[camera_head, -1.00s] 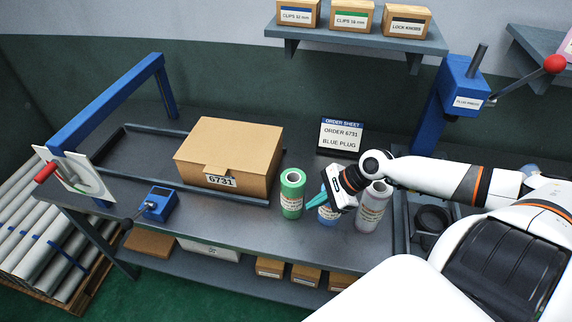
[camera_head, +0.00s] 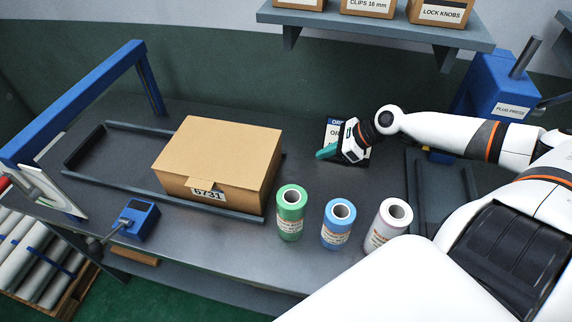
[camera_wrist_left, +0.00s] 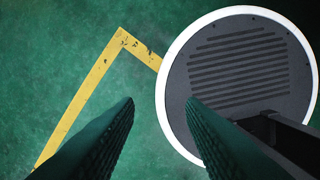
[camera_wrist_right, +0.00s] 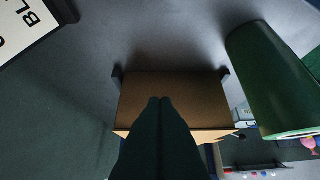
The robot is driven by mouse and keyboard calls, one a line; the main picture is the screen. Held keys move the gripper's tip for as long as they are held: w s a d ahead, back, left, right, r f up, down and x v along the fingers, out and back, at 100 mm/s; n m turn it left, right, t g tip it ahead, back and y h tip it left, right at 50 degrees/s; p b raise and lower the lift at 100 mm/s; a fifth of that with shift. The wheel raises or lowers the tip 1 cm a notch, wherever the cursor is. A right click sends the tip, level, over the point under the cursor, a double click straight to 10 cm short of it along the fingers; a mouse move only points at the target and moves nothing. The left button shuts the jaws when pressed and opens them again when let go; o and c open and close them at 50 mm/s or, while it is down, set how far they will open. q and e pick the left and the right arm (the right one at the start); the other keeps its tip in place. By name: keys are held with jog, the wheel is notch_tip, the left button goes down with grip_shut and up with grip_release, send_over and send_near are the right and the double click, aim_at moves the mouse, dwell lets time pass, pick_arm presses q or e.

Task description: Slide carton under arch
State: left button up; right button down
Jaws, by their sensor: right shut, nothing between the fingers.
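A closed brown carton (camera_head: 222,155) with a 6731 label sits on the bench between two dark guide rails (camera_head: 110,184). The blue arch (camera_head: 80,100) spans the rails at the left, and the carton is to its right, apart from it. My right gripper (camera_head: 322,155) is shut and empty, right of the carton and in front of the order sheet. In the right wrist view its closed fingers (camera_wrist_right: 160,105) point at the carton's end face (camera_wrist_right: 175,95), with a gap between. In the left wrist view my left gripper (camera_wrist_left: 160,105) is open and empty above the green floor.
Green (camera_head: 290,212), blue (camera_head: 338,224) and white (camera_head: 389,224) rolls stand along the bench front, right of the carton. The order sheet (camera_head: 333,133) stands behind my right gripper. A blue device (camera_head: 138,219) sits at the front left. The bench between the rails left of the carton is clear.

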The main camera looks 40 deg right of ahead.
aim_at(275, 178)
jog(key=f+b, duration=0.1)
jog(key=f, duration=0.1)
jog(key=f+b, duration=0.2)
jog(key=w+f+b, duration=0.1)
jog(key=f, duration=0.1)
jog(key=shift+a+b, duration=0.3)
jog(key=x, duration=0.7)
jog(key=shift+w+a+f, duration=0.15)
jog(key=shift+w+f, duration=0.05)
jog(key=shift+w+a+f+p, duration=0.2)
jog(key=shift+w+a+p, duration=0.1)
jog(key=shift+w+a, duration=0.5)
jog(key=shift+w+a+f+p, duration=0.25)
jog(key=shift+w+a, duration=0.4)
jog(key=shift+w, duration=0.25)
jog(key=shift+r, duration=0.1)
